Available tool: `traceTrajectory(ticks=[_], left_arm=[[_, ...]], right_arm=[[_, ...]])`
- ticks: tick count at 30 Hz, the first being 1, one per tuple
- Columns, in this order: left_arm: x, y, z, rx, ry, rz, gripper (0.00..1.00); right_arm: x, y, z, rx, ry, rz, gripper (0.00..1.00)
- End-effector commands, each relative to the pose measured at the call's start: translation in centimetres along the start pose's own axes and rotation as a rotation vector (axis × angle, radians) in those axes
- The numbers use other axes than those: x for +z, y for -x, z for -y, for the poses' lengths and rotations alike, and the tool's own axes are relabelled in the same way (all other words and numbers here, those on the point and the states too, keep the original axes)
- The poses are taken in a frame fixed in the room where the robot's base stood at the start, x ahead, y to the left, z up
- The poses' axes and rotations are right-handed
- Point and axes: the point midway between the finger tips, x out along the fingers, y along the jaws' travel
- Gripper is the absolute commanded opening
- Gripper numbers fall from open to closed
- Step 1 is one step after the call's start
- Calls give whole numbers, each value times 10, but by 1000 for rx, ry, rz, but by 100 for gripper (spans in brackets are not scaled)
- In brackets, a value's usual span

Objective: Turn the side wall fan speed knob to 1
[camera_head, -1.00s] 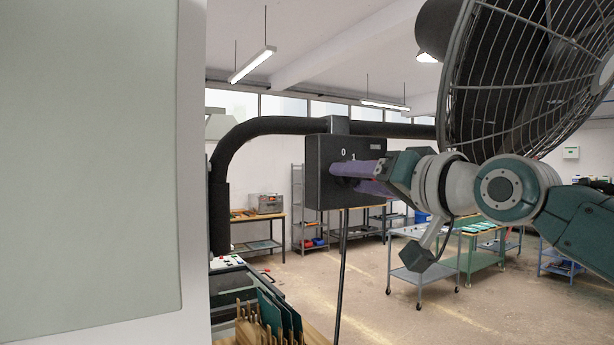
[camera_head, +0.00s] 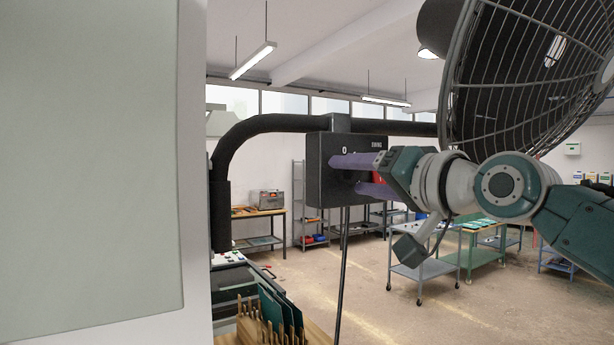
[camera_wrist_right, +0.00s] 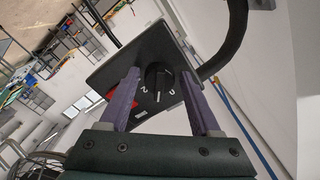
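The fan speed knob (camera_wrist_right: 157,75) is black and round, on the front of a dark control box (camera_head: 318,172). The marks 2, 1 and 0 show beside the knob in the right wrist view; which mark it points to is hard to tell. My right gripper (camera_head: 346,174) has purple fingers spread apart in front of the box. In the right wrist view my right gripper (camera_wrist_right: 160,74) has one finger on each side of the knob, with gaps between. In the head view the fingers partly hide the box face and knob. My left gripper is not in view.
A large caged fan (camera_head: 530,80) stands at the upper right, near my right arm. A black pipe (camera_head: 270,125) runs behind the box. A pale panel (camera_head: 90,170) fills the left side. A red part (camera_wrist_right: 108,95) sits on the box beside the knob.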

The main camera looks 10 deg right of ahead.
Motion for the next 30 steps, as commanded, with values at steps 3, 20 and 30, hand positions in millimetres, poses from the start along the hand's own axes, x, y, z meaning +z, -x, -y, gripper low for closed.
traceTrajectory(ticks=[3, 20, 30], left_arm=[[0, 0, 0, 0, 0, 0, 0], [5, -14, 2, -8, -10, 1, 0], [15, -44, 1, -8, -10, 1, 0]], right_arm=[[0, 0, 0, 0, 1, 0, 79], [3, 25, -3, 0, 2, 0, 80], [4, 79, -3, 0, 4, 0, 80]])
